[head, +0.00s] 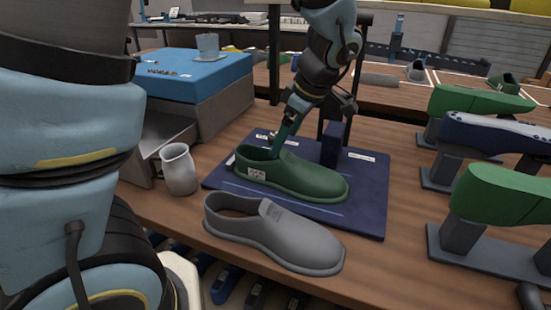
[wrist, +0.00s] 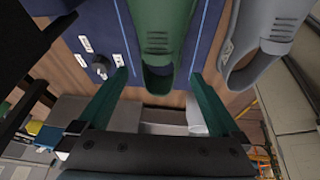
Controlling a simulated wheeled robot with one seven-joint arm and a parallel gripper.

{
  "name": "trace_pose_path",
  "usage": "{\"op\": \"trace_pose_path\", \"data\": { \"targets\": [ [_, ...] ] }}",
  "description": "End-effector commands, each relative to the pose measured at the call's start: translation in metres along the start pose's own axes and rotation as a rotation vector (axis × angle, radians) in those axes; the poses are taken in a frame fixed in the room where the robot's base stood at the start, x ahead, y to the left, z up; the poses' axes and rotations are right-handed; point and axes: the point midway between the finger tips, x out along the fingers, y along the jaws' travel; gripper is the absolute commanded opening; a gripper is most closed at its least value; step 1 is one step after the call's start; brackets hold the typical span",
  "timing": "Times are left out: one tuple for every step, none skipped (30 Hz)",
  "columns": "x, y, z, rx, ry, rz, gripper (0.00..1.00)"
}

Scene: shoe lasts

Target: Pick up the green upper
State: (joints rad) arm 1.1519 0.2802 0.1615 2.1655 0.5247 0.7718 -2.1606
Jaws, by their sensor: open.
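The green upper (head: 292,174) lies on a navy mat (head: 365,212) in the middle of the table, its opening toward the left in the head view. In the wrist view the green upper (wrist: 160,40) runs down from the top edge, and its open heel end shows between the fingers. My gripper (head: 277,152) is at the heel end of the upper, pointing down. In the wrist view my gripper (wrist: 160,75) is open, with one teal finger on each side of the heel and gaps showing. The far finger is mostly hidden in the head view.
A grey upper (head: 275,234) lies close in front of the mat. A grey cup (head: 179,169) stands to the left, near a blue-topped box (head: 185,72). A dark post (head: 331,146) rises behind the green upper. Green and navy lasts (head: 495,135) on stands line the right.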

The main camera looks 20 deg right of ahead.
Motion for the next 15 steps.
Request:
{"op": "trace_pose_path", "data": {
  "targets": [
    [0.008, -0.001, -0.001, 0.0, 0.002, -0.007, 1.0],
    [0.013, -0.002, -0.001, 0.0, 0.001, -0.007, 1.0],
    [0.02, -0.002, -0.001, 0.001, 0.001, -0.008, 1.0],
    [0.025, -0.002, -0.001, 0.001, 0.001, -0.007, 1.0],
    [0.029, -0.002, -0.001, 0.001, 0.001, -0.007, 1.0],
    [0.034, -0.002, -0.001, 0.0, 0.001, -0.007, 1.0],
    [0.037, -0.001, -0.001, 0.0, 0.001, -0.006, 1.0],
    [0.04, -0.001, -0.001, -0.001, 0.0, -0.005, 1.0],
    [0.042, -0.001, -0.001, 0.0, 0.0, -0.005, 1.0],
    [0.044, -0.001, -0.001, 0.0, 0.0, -0.005, 1.0],
    [0.045, -0.001, -0.001, 0.0, -0.001, -0.005, 1.0],
    [0.047, -0.001, -0.001, 0.0, -0.001, -0.004, 1.0],
    [0.049, -0.001, 0.0, 0.0, -0.001, -0.004, 1.0],
    [0.051, -0.002, 0.0, 0.001, -0.001, -0.005, 1.0],
    [0.055, -0.002, 0.0, 0.002, 0.0, -0.007, 1.0]
  ]
}}
